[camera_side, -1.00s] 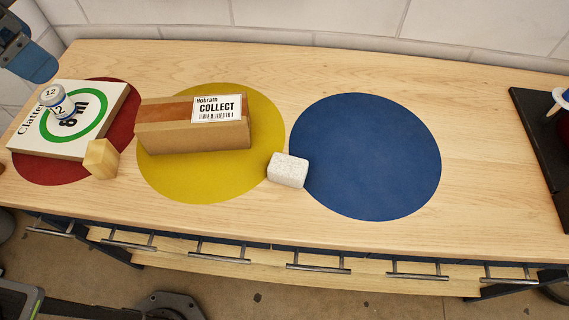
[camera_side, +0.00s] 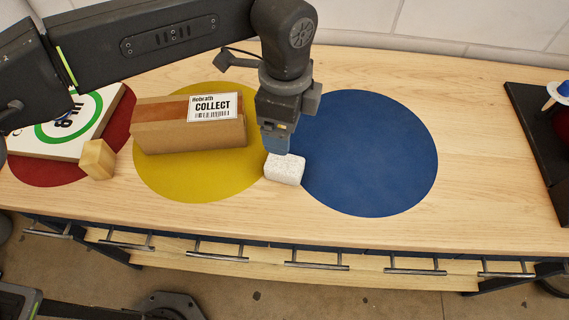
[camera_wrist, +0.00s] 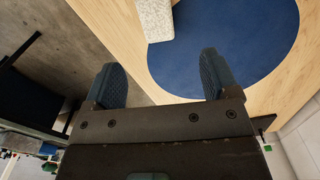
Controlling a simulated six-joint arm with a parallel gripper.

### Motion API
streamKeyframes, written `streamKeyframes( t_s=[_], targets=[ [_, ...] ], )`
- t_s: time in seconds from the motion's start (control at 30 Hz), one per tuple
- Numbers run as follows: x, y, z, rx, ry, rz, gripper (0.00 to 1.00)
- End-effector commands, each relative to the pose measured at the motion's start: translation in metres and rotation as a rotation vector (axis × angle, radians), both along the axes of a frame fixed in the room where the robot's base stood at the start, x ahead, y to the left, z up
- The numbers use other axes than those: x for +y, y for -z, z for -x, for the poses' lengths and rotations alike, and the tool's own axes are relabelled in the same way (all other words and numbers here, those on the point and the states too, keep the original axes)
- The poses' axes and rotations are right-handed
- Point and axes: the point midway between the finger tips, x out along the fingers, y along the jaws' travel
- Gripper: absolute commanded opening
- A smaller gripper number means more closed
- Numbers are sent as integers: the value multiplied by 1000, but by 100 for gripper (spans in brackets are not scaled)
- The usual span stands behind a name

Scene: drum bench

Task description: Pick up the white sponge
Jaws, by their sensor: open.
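The white sponge (camera_side: 285,170) is a small speckled block lying on the wooden bench between the yellow circle and the blue circle. In the side view my gripper (camera_side: 277,148) points down just above and behind the sponge, close to its top edge. In the wrist view my gripper (camera_wrist: 160,80) is open, its two blue fingers spread wide with nothing between them. The sponge (camera_wrist: 154,20) shows beyond the fingertips at the top of the wrist view, partly cut off by the frame edge. Whether a finger touches it is unclear.
A cardboard box (camera_side: 190,130) labelled COLLECT lies on the yellow circle (camera_side: 200,185), close to my gripper's left. A wooden block (camera_side: 97,160) and a white board box (camera_side: 60,140) are at the far left. The blue circle (camera_side: 375,150) is clear. A black tray (camera_side: 540,170) is at the right.

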Motion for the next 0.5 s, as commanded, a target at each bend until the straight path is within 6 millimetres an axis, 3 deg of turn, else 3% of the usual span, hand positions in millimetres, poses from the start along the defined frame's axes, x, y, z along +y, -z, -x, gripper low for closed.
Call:
streamKeyframes(
  t_s=[0.3, 0.5],
  targets=[
    [1, 60, 0, 3, -3, -3, 81],
    [1, 77, 0, 0, -4, 0, 81]
  ],
)
